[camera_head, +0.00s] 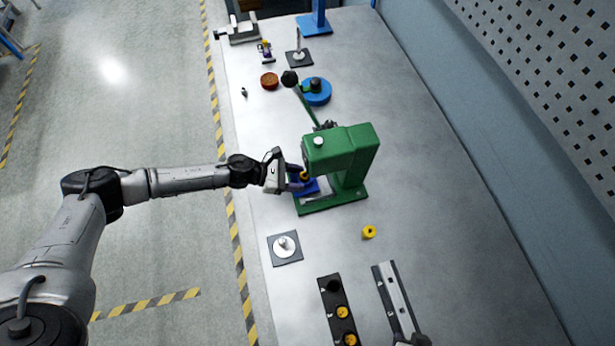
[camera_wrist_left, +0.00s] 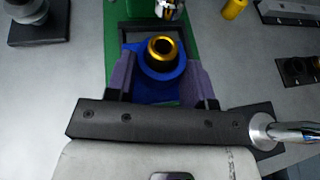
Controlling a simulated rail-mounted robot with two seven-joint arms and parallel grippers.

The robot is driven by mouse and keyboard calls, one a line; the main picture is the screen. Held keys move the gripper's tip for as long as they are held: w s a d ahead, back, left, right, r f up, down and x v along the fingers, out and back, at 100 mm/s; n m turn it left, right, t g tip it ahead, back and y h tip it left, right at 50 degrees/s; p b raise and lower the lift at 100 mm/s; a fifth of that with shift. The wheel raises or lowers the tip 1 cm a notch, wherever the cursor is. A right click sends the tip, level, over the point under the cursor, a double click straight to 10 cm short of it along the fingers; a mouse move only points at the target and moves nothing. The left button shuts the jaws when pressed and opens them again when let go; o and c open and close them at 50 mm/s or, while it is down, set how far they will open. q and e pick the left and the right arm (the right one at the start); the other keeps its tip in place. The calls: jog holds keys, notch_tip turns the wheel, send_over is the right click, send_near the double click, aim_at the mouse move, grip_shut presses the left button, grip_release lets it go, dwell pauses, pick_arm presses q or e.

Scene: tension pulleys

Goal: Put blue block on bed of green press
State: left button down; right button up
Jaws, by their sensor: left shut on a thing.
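The green press (camera_head: 345,150) stands mid-table, with its head over a green bed (camera_head: 330,205). My left gripper (camera_head: 299,179) reaches in from the left under the press head. It is shut on the blue block (camera_head: 309,188), with one purple finger on each side in the left wrist view. A gold ring-shaped piece (camera_wrist_left: 162,47) sits on top of the blue block (camera_wrist_left: 165,73). In the wrist view the block is over the bed (camera_wrist_left: 111,60) and its dark rectangular frame. I cannot tell whether it touches the bed.
A grey plate with a silver post (camera_head: 285,247) lies left of centre in front of the press. A yellow ring (camera_head: 369,232) lies to its right. A black holder (camera_head: 336,312) and a metal rail (camera_head: 394,297) are nearer me. The right of the table is clear.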

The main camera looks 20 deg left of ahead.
aim_at(306, 180)
pick_arm(q)
jog(key=d, duration=0.1)
jog(key=w+d, duration=0.1)
jog(key=d, duration=0.1)
jog(key=shift+w+d+r+p, duration=0.1)
jog(key=shift+w+r+p, duration=0.1)
jog(key=shift+w+p, duration=0.15)
jog(key=shift+s+a+f, duration=0.1)
jog(key=shift+a+f, duration=0.15)
jog(key=shift+f, duration=0.7)
jog(key=c, duration=0.8)
grip_release()
jog(key=shift+f, duration=0.15)
jog(key=o, duration=0.3)
jog(key=shift+s, duration=0.15)
jog(key=shift+s+a+r, duration=0.1)
jog(key=shift+a+r, duration=0.2)
jog(key=shift+a, duration=0.15)
jog(key=shift+r+b+v, duration=0.15)
jog(key=shift+b+v, duration=0.25)
jog(key=shift+v, duration=2.3)
jog(key=shift+r+b+v, duration=0.1)
jog(key=shift+b+v, duration=0.3)
jog(key=shift+v, duration=2.3)
